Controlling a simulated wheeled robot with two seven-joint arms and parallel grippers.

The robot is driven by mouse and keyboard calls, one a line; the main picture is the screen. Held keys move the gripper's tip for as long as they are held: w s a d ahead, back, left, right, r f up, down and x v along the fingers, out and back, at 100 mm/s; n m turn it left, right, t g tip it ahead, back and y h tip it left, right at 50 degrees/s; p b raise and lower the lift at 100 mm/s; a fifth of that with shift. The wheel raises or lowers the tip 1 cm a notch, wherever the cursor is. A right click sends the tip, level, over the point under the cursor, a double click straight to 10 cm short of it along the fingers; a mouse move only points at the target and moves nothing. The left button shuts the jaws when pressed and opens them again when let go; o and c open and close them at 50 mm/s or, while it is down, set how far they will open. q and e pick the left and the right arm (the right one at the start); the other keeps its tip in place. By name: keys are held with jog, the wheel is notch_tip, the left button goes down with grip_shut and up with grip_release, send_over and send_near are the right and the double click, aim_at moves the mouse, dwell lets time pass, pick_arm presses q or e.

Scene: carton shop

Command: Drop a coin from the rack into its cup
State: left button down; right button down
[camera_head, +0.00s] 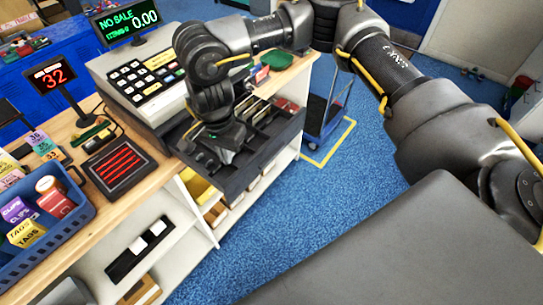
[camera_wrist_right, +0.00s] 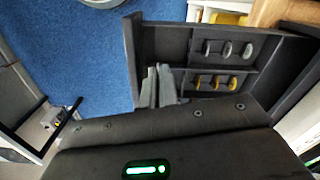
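The open dark cash drawer (camera_head: 232,182) juts from the register, and my right gripper (camera_head: 215,143) points down over its left part. In the wrist view the drawer (camera_wrist_right: 150,40) holds two short rows of discs that look like coins: greyish ones (camera_wrist_right: 227,49) in one row and some yellowish ones (camera_wrist_right: 221,82) in the other. My right gripper's grey fingers (camera_wrist_right: 159,86) are close together, left of these rows and apart from them. Whether a thin coin is between them does not show. I cannot tell the rack and the cups apart. My left gripper is not in view.
The cash register (camera_head: 146,83) stands behind the drawer. A red-striped pad (camera_head: 118,165) and a blue basket (camera_head: 45,236) of small boxes sit on the wooden counter. Open shelves lie below. A blue trolley (camera_head: 327,112) stands on the floor beyond.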

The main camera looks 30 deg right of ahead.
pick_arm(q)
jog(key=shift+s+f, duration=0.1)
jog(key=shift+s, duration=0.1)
pick_arm(e)
jog(key=shift+f, duration=0.15)
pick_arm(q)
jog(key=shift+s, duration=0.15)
pick_arm(e)
jog(key=c, duration=1.6)
grip_release()
